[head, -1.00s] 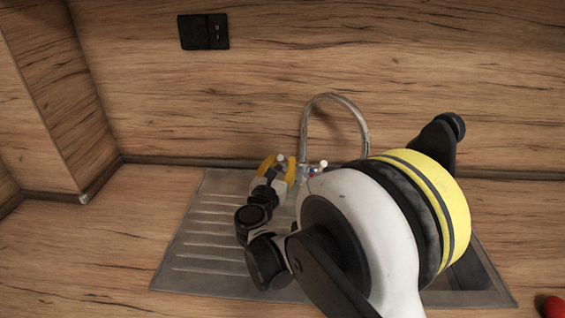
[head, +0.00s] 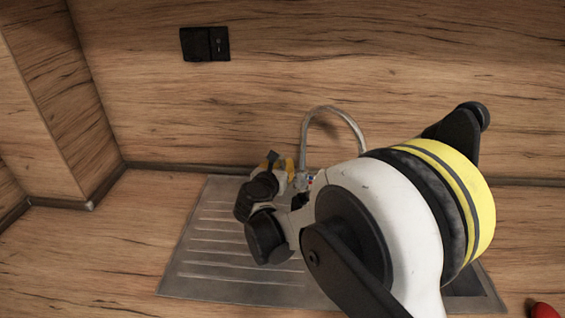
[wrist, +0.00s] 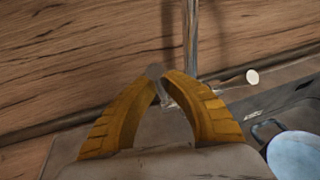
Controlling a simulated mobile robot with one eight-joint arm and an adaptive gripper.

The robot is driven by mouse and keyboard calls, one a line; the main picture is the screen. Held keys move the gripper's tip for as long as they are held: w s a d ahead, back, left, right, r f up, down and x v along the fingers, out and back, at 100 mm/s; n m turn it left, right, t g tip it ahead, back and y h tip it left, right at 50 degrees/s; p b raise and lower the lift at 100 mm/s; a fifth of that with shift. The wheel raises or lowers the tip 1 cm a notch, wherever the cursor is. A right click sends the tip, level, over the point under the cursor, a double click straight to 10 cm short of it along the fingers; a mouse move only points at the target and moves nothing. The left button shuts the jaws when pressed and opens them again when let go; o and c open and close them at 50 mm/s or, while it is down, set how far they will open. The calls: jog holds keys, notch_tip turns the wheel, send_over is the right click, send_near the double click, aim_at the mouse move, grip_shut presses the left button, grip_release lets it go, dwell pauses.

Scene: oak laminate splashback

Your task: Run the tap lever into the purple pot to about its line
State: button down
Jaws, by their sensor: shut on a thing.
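My gripper (wrist: 160,80) has yellow ribbed fingers, shut at their tips on a small grey tap lever (wrist: 155,71) left of the spout's base. In the head view my gripper (head: 278,164) shows behind my wrist, beside the tap (head: 336,110), whose curved metal spout arches to the right. A pale bluish round thing with a dark handle (wrist: 294,156), perhaps the pot, is cut off at the lower right of the wrist view. Its line and water level cannot be made out. My arm hides most of the basin and any pot from the head view.
A second lever with a whitish round knob (wrist: 252,77) is right of the spout's base. The ribbed steel drainboard (head: 215,255) lies bare at left. A wood wall with a black socket (head: 205,43) stands behind. A red thing (head: 544,311) is at the lower right edge.

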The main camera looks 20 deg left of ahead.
jog(key=c, duration=1.4)
grip_release()
jog(key=shift+c, duration=0.2)
jog(key=v, duration=1.2)
jog(key=shift+a, duration=0.1)
